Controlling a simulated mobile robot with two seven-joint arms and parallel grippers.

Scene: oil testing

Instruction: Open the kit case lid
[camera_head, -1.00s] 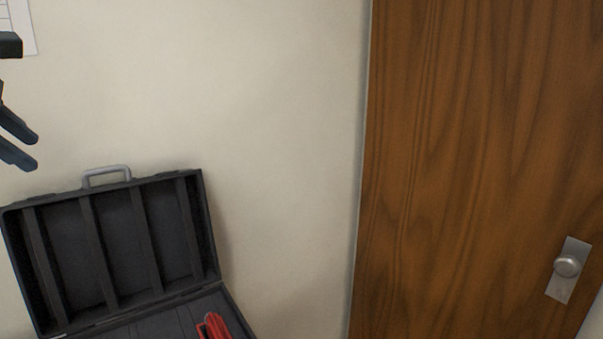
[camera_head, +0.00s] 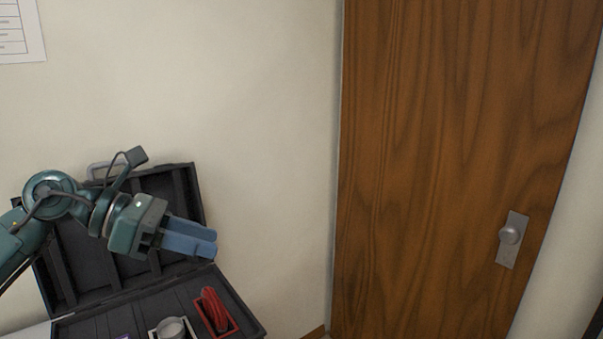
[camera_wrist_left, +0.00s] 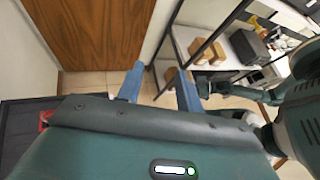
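The black kit case stands against the wall at the lower left of the head view. Its lid (camera_head: 182,190) is raised, standing upright with its divided inside facing me. The case base (camera_head: 243,317) lies open below it. My left gripper (camera_head: 203,241) is in front of the lid, pointing right, and hides part of it. Its two blue fingers are apart with nothing between them, as the left wrist view (camera_wrist_left: 160,88) shows. A dark edge of the case (camera_wrist_left: 20,120) shows at the left there. Part of my right arm shows at the right of the wrist view; its fingers are unclear.
The case base holds a red item (camera_head: 214,308) in a red-edged tray and a pale round item (camera_head: 171,328). A wooden door (camera_head: 440,150) with a knob (camera_head: 510,235) is at the right. In the wrist view, a shelf (camera_wrist_left: 228,62) holds boxes.

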